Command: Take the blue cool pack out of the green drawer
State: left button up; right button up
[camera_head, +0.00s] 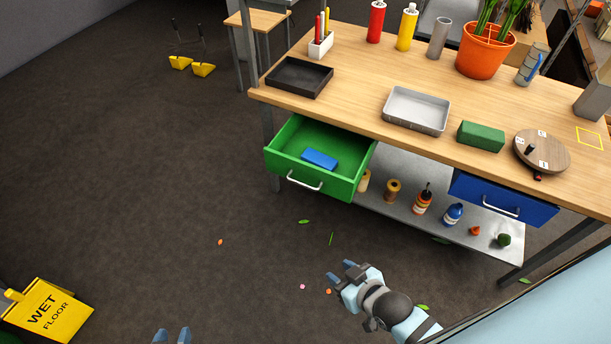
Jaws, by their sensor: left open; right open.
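The green drawer (345,180) under the left end of the wooden table is pulled open. The blue cool pack (320,159) lies flat inside it, near the middle of its floor. My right gripper (338,271) is open and empty, in front of the table and below the drawer, apart from it. My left gripper (171,335) shows only its fingertips at the bottom edge, open, far from the drawer; the rest of it is out of view.
The tabletop (360,75) holds a black tray (299,90), a metal tray (440,103), a green block (481,136) and a potted plant (485,50). Bottles stand on the lower shelf (395,165). A wet-floor sign (50,310) stands lower left.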

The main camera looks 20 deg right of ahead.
aim_at(311, 155)
jog(key=i+j+z, duration=0.4)
jog(key=i+j, duration=0.15)
jog(key=j, duration=0.15)
jog(key=i+j+z, duration=0.15)
jog(key=j, duration=0.25)
jog(key=i, duration=0.05)
